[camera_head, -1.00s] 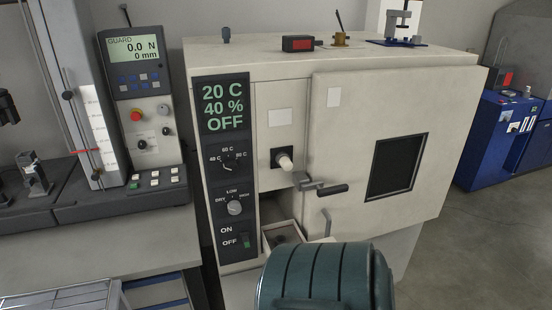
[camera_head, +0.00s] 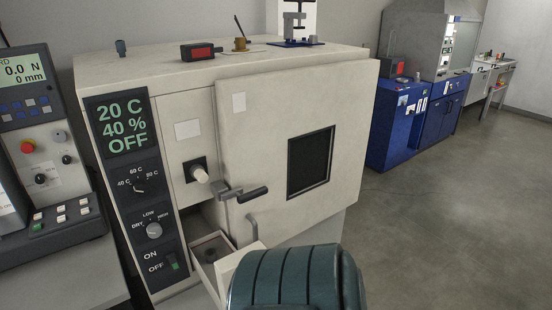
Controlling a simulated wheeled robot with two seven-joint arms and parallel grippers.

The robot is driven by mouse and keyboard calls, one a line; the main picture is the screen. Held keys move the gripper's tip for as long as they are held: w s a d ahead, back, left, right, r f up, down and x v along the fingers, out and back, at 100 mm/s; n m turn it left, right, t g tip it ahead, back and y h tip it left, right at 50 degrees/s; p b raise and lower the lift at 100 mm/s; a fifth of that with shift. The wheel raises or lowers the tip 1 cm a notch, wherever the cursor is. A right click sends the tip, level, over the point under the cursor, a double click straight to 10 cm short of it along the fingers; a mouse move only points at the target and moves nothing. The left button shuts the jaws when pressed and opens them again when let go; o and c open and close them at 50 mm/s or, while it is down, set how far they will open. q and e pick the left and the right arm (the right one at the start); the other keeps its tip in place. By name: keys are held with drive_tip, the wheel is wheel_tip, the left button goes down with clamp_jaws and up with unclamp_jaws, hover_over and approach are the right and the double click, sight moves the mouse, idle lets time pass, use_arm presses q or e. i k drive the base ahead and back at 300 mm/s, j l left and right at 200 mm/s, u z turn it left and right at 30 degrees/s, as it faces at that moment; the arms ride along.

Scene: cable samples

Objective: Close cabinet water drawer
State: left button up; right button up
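The cabinet (camera_head: 350,160) is a large cream box with a dark window in its door. Its water drawer (camera_head: 222,240) is a small cream tray below the door handle, and it stands pulled out. I see into its open top, where a small dark round spot shows. A dark teal rounded arm part of mine fills the bottom middle and hides the lower front of the drawer. Neither gripper shows in this view.
The control panel (camera_head: 133,190) reads 20 C, 40 %, OFF. The door handle (camera_head: 240,194) sticks out above the drawer. A test machine (camera_head: 45,150) stands at the left. Blue cabinets (camera_head: 400,125) stand at the back right. The floor (camera_head: 455,220) at the right is clear.

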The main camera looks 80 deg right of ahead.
sight(214, 258)
drive_tip(key=z, duration=2.5)
drive_tip(key=i+j, duration=0.15)
drive_tip(key=i, duration=0.15)
drive_tip(key=i+j, duration=0.2)
drive_tip(key=i, duration=0.1)
